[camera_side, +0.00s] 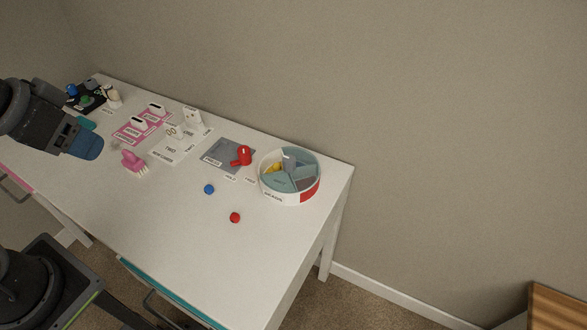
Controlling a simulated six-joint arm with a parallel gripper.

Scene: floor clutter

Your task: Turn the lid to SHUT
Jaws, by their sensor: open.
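A round white container (290,199) with a red patch on its side stands near the right end of the white table. Its teal lid (279,182) has an upright grey handle (289,162) at the middle. Yellow (275,168) shows at the lid's left part, seemingly through a gap. The small lettering on the container is too small to read surely. My gripper (86,146) is over the left part of the table, far from the container. Its jaws are open, with a blue part at its end; the fingers are hard to make out.
A red object (242,156) stands on a grey mat (222,155) just left of the container. A blue piece (209,189) and a red piece (235,217) lie in front. A pink brush (134,162) and several labelled mats lie further left. The table's front right is clear.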

